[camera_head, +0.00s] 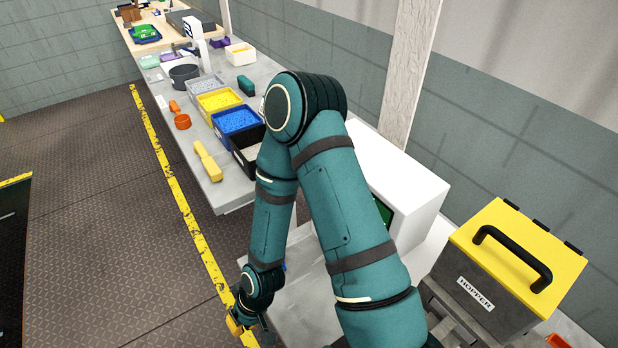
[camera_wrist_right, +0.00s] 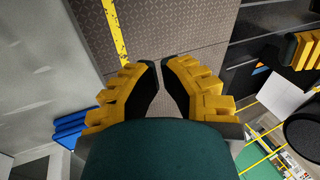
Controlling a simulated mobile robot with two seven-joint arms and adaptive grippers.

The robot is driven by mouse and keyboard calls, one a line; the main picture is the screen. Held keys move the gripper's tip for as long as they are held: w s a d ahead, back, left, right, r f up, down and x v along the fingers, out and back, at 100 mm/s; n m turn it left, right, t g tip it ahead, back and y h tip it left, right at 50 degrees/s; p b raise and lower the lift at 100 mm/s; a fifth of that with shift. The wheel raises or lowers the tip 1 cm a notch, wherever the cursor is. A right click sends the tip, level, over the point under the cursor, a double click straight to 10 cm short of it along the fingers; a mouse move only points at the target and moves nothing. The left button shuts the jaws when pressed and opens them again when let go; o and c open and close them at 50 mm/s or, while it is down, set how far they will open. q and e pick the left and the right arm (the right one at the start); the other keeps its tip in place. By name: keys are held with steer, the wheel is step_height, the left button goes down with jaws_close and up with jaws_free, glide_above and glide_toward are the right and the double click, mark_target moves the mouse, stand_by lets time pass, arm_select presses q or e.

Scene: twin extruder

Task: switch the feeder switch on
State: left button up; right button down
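I cannot make out a feeder switch in either view. The hopper (camera_head: 478,292), a dark box with a yellow lid and black handle, stands at the lower right. A white cabinet (camera_head: 415,195) with a partly hidden green screen (camera_head: 383,211) stands left of it, behind my arm. My right gripper (camera_head: 246,328) hangs low at the bottom, over the floor near the yellow line. In the right wrist view the right gripper (camera_wrist_right: 160,64) is empty, its fingertips apart by a narrow gap with floor showing between them.
A long bench (camera_head: 207,165) carries bins, an orange scoop (camera_head: 181,119) and a yellow-handled tool (camera_head: 207,161). A white post (camera_head: 408,75) rises behind. Blue parts (camera_wrist_right: 70,130) show left of the right gripper. The floor (camera_head: 100,220) on the left is clear.

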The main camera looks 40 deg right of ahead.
steer(key=w+d+r+n+h, duration=0.4)
steer(key=d+r+n+h, duration=0.1)
steer(key=r, duration=0.3)
steer(key=w+d+r+n+g+h, duration=0.1)
steer(key=w+d+r+n+h, duration=0.3)
steer(key=r, duration=0.5)
steer(key=w+d+r+n+g+h+p, duration=0.1)
steer(key=w+d+r+n+h, duration=0.3)
steer(key=d+r+n, duration=0.4)
steer(key=shift+d+r+h, duration=0.35)
steer(key=shift+r+h, duration=0.35)
steer(key=shift+h, duration=0.2)
steer(key=d+r+x, duration=0.1)
steer(key=r+x, duration=0.1)
steer(key=x, duration=1.1)
steer(key=shift+s+d+b, duration=0.2)
steer(key=shift+s+b, duration=0.1)
steer(key=shift+b, duration=0.1)
steer(key=shift+r, duration=0.15)
